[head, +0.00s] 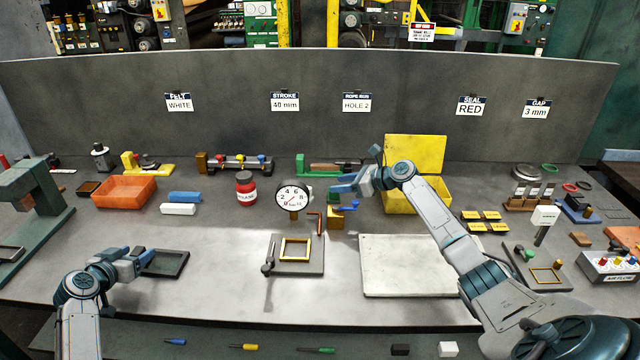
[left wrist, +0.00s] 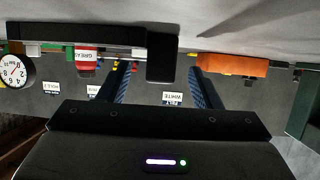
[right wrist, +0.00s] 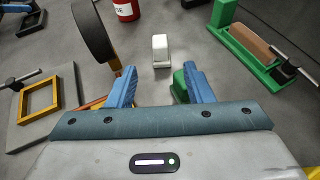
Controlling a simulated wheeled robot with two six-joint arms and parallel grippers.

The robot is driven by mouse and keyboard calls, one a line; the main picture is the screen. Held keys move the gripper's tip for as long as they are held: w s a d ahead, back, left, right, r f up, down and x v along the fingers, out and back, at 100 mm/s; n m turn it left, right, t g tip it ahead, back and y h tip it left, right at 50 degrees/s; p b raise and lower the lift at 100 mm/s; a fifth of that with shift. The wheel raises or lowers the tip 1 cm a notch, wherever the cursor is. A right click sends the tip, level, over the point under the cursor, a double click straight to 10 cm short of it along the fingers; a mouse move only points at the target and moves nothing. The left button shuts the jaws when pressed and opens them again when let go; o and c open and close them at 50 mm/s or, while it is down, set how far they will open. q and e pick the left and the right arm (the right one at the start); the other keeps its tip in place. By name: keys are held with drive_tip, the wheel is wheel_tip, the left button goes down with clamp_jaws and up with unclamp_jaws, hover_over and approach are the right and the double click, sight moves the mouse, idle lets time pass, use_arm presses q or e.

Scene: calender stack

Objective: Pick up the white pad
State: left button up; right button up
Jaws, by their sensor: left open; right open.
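The white pad (head: 178,209) is a small white block lying flat on the table in the head view, just in front of a similar blue block (head: 185,197). I cannot make it out in the left wrist view. My left gripper (head: 143,262) is open at the front left, beside a black tray (head: 166,264), with the pad beyond it to the right. My right gripper (head: 343,197) is open and empty near the gauge, well to the right of the pad. A white block (right wrist: 160,50) shows ahead of its fingers in the right wrist view; I cannot tell which object it is.
An orange bin (head: 126,190) stands left of the pad and a red jar (head: 246,190) to its right. The round gauge (head: 293,197) stands close to my right gripper. A plate with a gold frame (head: 294,266) lies in front. Bare table surrounds the pad's front side.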

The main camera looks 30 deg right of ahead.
drive_tip(key=shift+o, duration=0.4)
drive_tip(key=w+a+r+g+h, duration=0.4)
drive_tip(key=w+r+g+h, duration=0.1)
drive_tip(key=w+r+g, duration=0.15)
drive_tip(key=shift+g, duration=0.55)
drive_tip(key=shift+x, duration=6.15)
drive_tip(key=shift+s+a, duration=0.1)
drive_tip(key=shift+s, duration=0.05)
drive_tip(key=shift+c, duration=0.2)
clamp_jaws()
